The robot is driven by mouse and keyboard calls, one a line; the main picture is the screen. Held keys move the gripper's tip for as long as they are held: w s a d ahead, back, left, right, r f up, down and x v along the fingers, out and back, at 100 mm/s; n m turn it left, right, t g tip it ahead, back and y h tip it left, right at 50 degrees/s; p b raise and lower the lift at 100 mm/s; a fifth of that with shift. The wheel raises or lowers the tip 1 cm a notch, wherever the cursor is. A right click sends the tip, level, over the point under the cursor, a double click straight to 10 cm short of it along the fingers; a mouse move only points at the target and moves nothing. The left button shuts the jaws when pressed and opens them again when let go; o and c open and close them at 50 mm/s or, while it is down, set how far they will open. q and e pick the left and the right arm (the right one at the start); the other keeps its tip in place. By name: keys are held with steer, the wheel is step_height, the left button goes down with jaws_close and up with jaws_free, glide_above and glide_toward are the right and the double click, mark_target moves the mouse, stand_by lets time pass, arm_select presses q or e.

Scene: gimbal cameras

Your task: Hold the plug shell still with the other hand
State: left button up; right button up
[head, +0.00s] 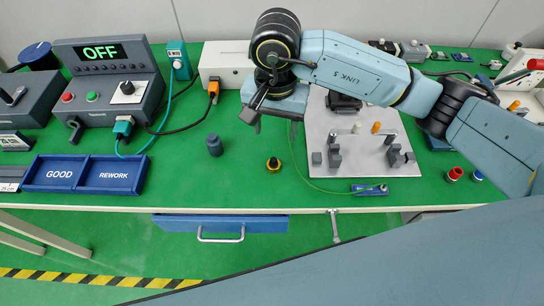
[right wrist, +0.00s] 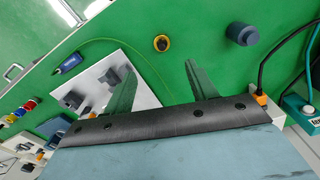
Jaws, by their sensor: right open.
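A dark blue-grey cylinder (head: 214,145) stands on the green bench; it looks like the plug shell, though I cannot be sure. It also shows in the right wrist view (right wrist: 242,32). A round yellow-and-black part (head: 273,164) sits to its right, and in the right wrist view (right wrist: 161,43) too. My right gripper (head: 254,113) is above the bench, behind and to the right of the cylinder. In the right wrist view its two fingers (right wrist: 160,78) are apart with nothing between them; both round parts lie beyond the fingertips. My left gripper is not in view.
A grey fixture plate (head: 350,178) with small blocks lies to the right, under my right arm. Blue GOOD and REWORK trays (head: 84,174) and a control box (head: 110,85) reading OFF stand left. A white box (head: 226,62) with an orange-plugged cable is behind. Green bench around the cylinder is free.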

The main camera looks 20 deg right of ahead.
glide_above(274, 158)
steer(key=f, duration=0.7)
steer(key=shift+s+b, duration=0.3)
steer(key=shift+f, duration=0.6)
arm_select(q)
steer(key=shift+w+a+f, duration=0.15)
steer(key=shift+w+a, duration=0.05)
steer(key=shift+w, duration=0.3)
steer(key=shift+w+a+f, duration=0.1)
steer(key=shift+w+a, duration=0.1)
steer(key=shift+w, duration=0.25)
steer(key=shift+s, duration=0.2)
arm_select(e)
steer(key=shift+f, duration=0.1)
steer(key=f, duration=0.5)
steer(key=shift+w, duration=0.25)
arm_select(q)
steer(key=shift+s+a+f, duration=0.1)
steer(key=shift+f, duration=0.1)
